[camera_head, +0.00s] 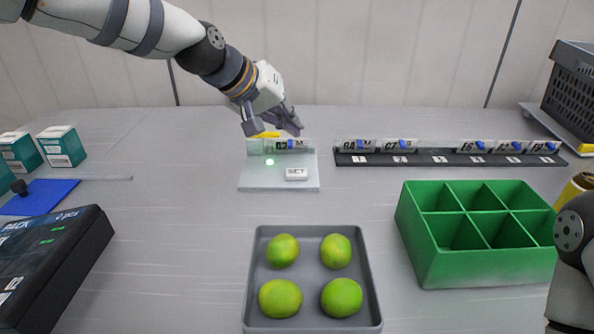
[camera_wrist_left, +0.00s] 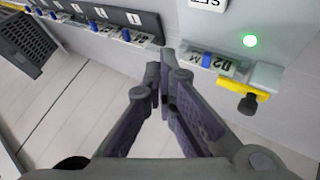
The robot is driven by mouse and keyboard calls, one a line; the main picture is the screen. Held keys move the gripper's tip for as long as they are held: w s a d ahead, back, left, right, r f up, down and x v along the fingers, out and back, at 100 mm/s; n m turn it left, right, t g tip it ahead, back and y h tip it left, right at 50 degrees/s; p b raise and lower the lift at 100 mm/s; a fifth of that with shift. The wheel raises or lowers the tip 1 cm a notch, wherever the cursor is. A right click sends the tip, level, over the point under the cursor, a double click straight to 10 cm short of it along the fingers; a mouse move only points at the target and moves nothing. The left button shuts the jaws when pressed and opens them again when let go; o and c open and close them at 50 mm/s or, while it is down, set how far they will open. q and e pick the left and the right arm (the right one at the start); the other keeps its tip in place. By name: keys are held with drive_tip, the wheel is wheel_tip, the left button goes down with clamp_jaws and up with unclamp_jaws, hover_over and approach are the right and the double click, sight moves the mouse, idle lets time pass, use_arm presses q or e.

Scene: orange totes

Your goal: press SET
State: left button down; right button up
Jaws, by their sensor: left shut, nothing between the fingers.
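The white SET button (camera_head: 297,174) sits on the front right of a pale plate (camera_head: 252,182). Part of it also shows at the top edge of the left wrist view (camera_wrist_left: 207,3). A green light (camera_head: 270,162) glows on the plate, left of the button. At the plate's back edge is a clear holder with a tag marked D2 (camera_head: 283,146) and a yellow part (camera_head: 266,135). My left gripper (camera_head: 272,130) is shut and empty, above the back edge of the plate, behind the button and apart from it. My right gripper is not in view.
A dark rail (camera_head: 420,160) with several tags lies to the right. A grey tray (camera_head: 311,322) with limes stands in front, and a green divided box (camera_head: 480,268) at right. A dark device (camera_head: 50,265) and teal boxes (camera_head: 62,146) are at left. The table around the plate is clear.

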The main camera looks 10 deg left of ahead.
use_arm(q)
hover_over(293, 170)
wheel_tip(293, 170, down, 5)
drive_tip(key=shift+r+b, duration=0.1)
drive_tip(key=shift+b, duration=0.3)
drive_tip(key=shift+f, duration=0.95)
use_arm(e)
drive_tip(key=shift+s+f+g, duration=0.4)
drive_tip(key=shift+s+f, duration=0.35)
use_arm(q)
drive_tip(key=shift+f, duration=0.1)
drive_tip(key=shift+f, duration=0.3)
drive_tip(key=shift+f, duration=0.6)
drive_tip(key=shift+r, duration=1)
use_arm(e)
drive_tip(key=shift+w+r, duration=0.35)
